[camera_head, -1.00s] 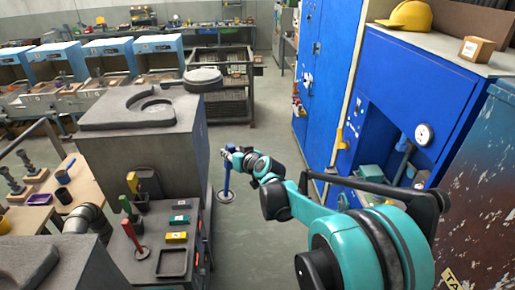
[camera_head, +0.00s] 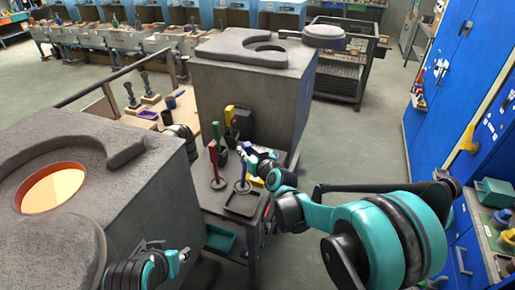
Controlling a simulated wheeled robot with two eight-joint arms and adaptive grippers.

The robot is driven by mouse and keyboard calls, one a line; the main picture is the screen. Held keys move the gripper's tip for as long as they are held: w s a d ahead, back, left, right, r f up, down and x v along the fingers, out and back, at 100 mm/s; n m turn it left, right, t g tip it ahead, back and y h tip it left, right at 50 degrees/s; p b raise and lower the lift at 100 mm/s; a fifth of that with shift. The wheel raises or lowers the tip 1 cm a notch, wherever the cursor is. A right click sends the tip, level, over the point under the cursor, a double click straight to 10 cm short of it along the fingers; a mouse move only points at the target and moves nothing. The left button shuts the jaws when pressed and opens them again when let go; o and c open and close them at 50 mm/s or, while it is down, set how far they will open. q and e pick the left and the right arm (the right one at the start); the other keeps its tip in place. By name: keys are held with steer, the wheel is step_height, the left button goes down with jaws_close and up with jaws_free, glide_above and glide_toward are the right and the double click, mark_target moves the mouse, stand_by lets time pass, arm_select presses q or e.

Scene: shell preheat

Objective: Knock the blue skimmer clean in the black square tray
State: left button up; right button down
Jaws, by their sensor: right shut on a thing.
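The blue skimmer (camera_head: 248,150) hangs upright, its round grey disc (camera_head: 242,187) at the bottom. My right gripper (camera_head: 252,160) is shut on its handle, partly hidden by my wrist.
A red-handled tool (camera_head: 214,165) stands just left of the skimmer, with green (camera_head: 217,133) and yellow (camera_head: 229,116) handles behind. The near furnace (camera_head: 130,190) has a glowing opening (camera_head: 52,188). Blue cabinets (camera_head: 450,90) stand at the right; the aisle floor (camera_head: 360,150) is clear.

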steer(key=shift+f+b, duration=2.65)
steer(key=shift+f, duration=0.85)
steer(key=shift+f+b, duration=0.75)
steer(key=shift+f, duration=0.05)
steer(key=shift+f+b, duration=0.55)
steer(key=shift+f, duration=0.05)
steer(key=shift+r, duration=0.2)
step_height(320, 180, up, 9)
steer(key=p, duration=0.6)
steer(key=shift+f+p, duration=0.1)
steer(key=shift+p, duration=0.25)
steer(key=shift+d, duration=0.1)
